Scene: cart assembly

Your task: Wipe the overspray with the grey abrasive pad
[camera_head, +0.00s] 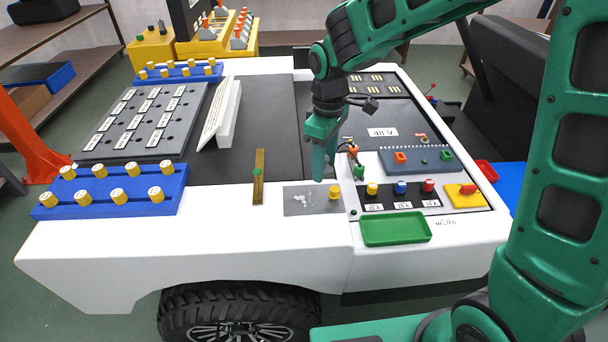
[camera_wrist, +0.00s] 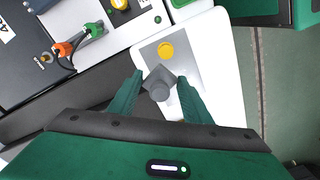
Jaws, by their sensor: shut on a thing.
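My gripper (camera_head: 319,178) points down over the cart's white front edge, just above the back edge of a grey plate (camera_head: 293,208). In the wrist view my gripper (camera_wrist: 160,88) is shut on the grey abrasive pad (camera_wrist: 159,83), a block with a round knob between the fingers. White overspray specks (camera_head: 301,198) lie on the middle of the grey plate. A yellow round knob (camera_head: 334,192) stands on the plate's right part; it also shows in the wrist view (camera_wrist: 165,50). The pad is not clear in the head view. In the wrist view I cannot make out the overspray.
Right are a panel with coloured knobs (camera_head: 400,197) and an empty green tray (camera_head: 395,229). A blue rack with white-and-yellow knobs (camera_head: 110,203) stands left. The white ledge before the plate is clear.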

